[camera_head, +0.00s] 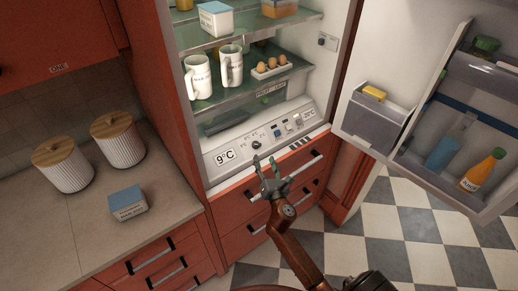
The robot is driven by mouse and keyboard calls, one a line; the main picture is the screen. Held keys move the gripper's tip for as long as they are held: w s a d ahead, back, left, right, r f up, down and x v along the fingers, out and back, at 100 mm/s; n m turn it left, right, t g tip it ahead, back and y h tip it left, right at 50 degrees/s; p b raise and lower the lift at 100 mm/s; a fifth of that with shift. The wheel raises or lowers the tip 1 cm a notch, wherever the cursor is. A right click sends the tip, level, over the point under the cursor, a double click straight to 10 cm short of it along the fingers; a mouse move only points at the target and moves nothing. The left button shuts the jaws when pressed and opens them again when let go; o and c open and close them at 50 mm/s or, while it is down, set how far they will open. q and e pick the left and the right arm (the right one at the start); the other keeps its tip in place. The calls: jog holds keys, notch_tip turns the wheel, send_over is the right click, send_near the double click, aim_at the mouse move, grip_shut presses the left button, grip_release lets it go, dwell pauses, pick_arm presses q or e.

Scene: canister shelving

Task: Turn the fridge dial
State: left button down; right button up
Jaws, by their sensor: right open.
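The open fridge has a grey-white control panel (232,150) along the bottom of its compartment. The panel carries a small dark round dial (256,144), other small knobs and buttons, a "9°C" label at its left and another temperature label at its right. My right gripper (265,160) is open and empty, in front of the panel's lower edge and just below the dark dial in the picture. I cannot tell its exact gap to the panel. My left gripper is not in view.
The fridge door (420,165) stands open at the right with bottles. Mugs (198,78) and eggs (272,66) sit on a glass shelf. Red drawers with bar handles lie under the panel. Two canisters (63,166) and a blue-topped box (127,204) stand on the left counter.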

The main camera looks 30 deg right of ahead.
aim_at(258, 145)
jog(key=shift+n, duration=0.3)
jog(key=x, duration=0.6)
jog(key=shift+w+a+r+b, duration=0.15)
jog(key=shift+w+r+b, duration=0.15)
jog(key=shift+w+b, duration=0.1)
jog(key=shift+w+d, duration=0.2)
jog(key=shift+w, duration=0.4)
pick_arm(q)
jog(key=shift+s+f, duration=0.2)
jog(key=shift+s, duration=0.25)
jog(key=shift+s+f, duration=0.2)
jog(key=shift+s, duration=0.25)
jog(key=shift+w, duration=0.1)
pick_arm(e)
jog(key=shift+c, duration=0.5)
jog(key=c, duration=1.1)
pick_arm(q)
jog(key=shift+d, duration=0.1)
pick_arm(e)
jog(key=shift+o, duration=0.2)
